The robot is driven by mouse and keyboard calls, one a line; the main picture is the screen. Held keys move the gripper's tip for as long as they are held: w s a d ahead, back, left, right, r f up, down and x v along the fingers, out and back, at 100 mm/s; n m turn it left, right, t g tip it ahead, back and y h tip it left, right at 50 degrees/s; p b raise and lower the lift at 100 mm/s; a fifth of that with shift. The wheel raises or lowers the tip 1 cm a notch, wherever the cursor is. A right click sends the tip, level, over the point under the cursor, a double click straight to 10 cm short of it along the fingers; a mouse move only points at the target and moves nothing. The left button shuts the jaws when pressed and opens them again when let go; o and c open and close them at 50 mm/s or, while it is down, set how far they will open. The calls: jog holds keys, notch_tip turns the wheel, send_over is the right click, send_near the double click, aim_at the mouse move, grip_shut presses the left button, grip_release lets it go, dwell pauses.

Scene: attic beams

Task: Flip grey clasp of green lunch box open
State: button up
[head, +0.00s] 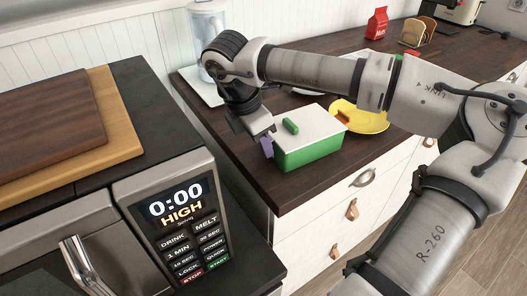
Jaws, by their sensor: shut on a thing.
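The green lunch box (312,153) stands on the dark wooden counter, near its front left corner. It has a white lid (318,122) with a small green handle (291,126) on top. The lid sits on the box. My gripper (267,147) is at the box's left end, pointing down, with its fingers close against that end. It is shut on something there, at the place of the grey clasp. The clasp itself is hidden by the fingers, and I cannot tell its angle.
A yellow plate (368,122) with food lies just right of the box. A glass jug (207,30) stands behind my wrist. A red bag (377,23) and toast rack stand farther back.

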jog(key=shift+s+a+f+t+h+b, duration=0.2)
jog(key=shift+a+f+t+h+b, duration=0.25)
jog(key=shift+h+b, duration=1.15)
jog(key=shift+t+y+b, duration=0.25)
jog(key=shift+y+b, duration=0.15)
jog(key=shift+b, duration=0.6)
jog(key=shift+s+r, duration=0.1)
jog(key=o, duration=1)
jog(key=v, duration=0.7)
jog(key=shift+s+a+r+b, duration=0.15)
jog(key=shift+a+b, duration=0.1)
jog(key=shift+b, duration=0.15)
